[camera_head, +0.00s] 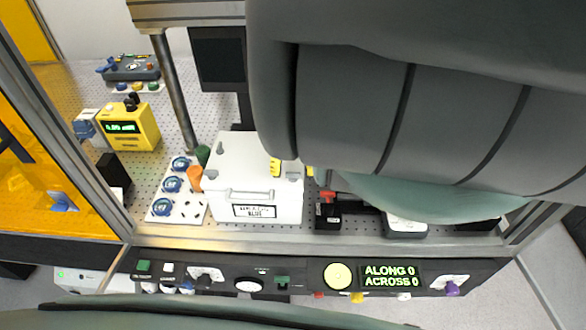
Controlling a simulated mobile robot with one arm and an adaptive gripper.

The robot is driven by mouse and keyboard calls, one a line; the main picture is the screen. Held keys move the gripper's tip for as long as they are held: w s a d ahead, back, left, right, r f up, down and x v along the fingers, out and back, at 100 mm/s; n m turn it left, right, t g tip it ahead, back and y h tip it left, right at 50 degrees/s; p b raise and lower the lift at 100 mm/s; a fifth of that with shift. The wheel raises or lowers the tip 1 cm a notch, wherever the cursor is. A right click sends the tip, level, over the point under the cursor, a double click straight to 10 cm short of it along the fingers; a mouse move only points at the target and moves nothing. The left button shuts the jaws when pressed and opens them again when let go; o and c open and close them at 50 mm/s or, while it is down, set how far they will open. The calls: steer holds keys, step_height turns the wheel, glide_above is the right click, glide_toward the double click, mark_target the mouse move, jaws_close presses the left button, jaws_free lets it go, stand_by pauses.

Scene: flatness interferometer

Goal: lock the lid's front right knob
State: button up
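A white box with a white lid (240,155) stands on the perforated table, its labelled front facing me; the last word on the label reads "BLUE". A small grey piece (294,177), which looks like the lid's front right knob, shows near that corner. It is too small to tell which way it is turned. A yellow ribbed piece (275,167) sits just left of it; I cannot tell what it belongs to. My large grey arm covers the area right of and behind the lid. I cannot make out my gripper.
Left of the box, a white tray (160,212) holds several blue round parts. A red and black block (327,213) stands close on the right. A metal post (172,92) rises behind. A panel with a green display (391,276) runs along the front, below the frame rail.

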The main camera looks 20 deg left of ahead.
steer(key=shift+o, duration=1)
steer(key=shift+s, duration=0.1)
steer(key=v, duration=1.2)
